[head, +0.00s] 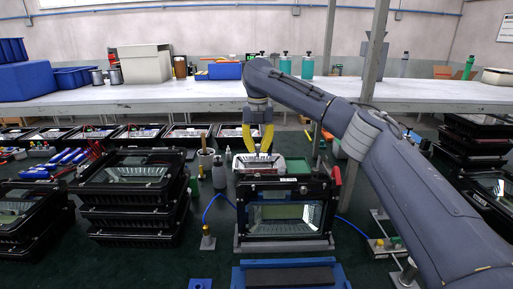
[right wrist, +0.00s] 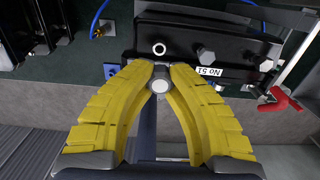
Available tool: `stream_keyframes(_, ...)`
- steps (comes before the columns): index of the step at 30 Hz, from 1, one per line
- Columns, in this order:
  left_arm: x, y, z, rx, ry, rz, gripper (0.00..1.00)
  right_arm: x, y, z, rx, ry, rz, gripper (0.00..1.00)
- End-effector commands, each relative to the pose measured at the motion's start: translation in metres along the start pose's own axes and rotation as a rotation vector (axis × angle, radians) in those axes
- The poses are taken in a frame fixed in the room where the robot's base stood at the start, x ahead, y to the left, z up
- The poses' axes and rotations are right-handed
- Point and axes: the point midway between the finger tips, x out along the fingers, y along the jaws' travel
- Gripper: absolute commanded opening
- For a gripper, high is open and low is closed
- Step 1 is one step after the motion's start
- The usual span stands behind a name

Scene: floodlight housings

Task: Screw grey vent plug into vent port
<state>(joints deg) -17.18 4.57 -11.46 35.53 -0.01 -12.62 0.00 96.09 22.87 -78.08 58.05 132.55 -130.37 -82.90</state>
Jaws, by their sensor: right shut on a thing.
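My right gripper (head: 263,153) comes down from above, at the top rear of a black floodlight housing (head: 243,212) standing upright in a fixture. In the right wrist view, its yellow fingers (right wrist: 160,75) are shut on a small grey vent plug (right wrist: 159,86) with a pale round end. The plug is too small to make out in the head view. The housing's black top face (right wrist: 182,38) bears a pale ring with a dark centre (right wrist: 159,48), apparently the vent port, just beyond the fingertips. I cannot tell whether plug and port touch. My left gripper is out of view.
A red clamp handle (head: 337,176) is right of the housing; it also shows in the right wrist view (right wrist: 284,99). Grey fittings (right wrist: 205,56) sit beside the ring. Stacked housings (head: 130,215) stand left, a blue tray (head: 240,276) in front. Blue tubing (head: 210,207) crosses the green mat.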

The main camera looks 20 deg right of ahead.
Motion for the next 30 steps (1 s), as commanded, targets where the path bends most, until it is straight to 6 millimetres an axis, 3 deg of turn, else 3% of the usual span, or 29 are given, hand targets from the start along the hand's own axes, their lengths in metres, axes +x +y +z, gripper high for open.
stream_keyframes(8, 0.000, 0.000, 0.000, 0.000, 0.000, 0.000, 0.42, 0.005, 0.000, 0.000, 0.005, 0.007, 0.000, 0.00)
stream_keyframes(30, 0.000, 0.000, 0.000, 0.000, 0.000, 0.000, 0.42, 0.053, 0.001, -0.002, 0.005, 0.007, 0.001, 0.00)
